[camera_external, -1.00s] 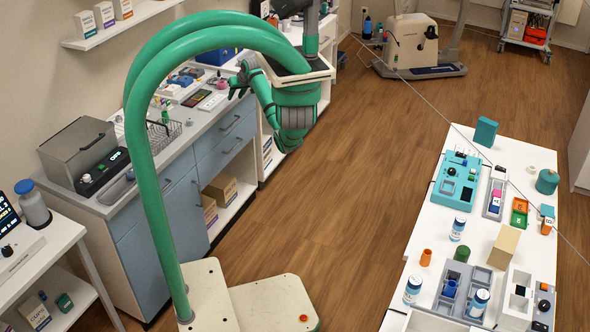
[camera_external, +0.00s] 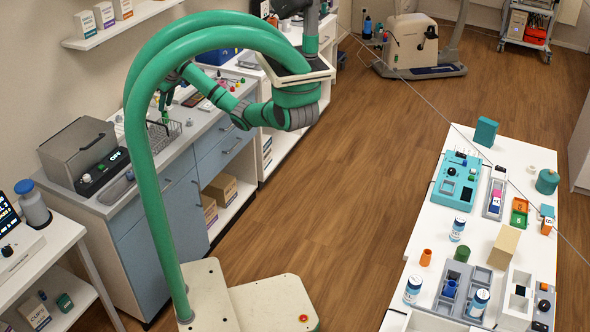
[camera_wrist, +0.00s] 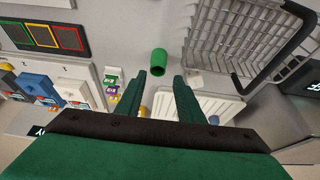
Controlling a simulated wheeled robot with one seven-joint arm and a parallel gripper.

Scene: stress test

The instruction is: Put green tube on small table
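A green tube (camera_wrist: 159,61) shows in the wrist view on the light counter surface, just ahead of and between my fingertips. My gripper (camera_wrist: 160,76) is open and nothing is between its fingers. In the external view my gripper (camera_external: 164,103) is low over the left counter (camera_external: 205,122), beside the wire basket; the tube there is small and hard to make out. A white table (camera_external: 513,150) stands at the right and a smaller white table (camera_external: 62,232) at the lower left; I cannot tell which is the small table.
A wire basket (camera_wrist: 232,42) with a dark handle is close to the tube's right. A ribbed white tray (camera_wrist: 215,106) lies below it. Small bottles (camera_wrist: 111,84) and blue and grey boxes (camera_wrist: 38,88) are at the left. A grey device (camera_external: 82,150) stands on the counter. Open floor lies between the furniture.

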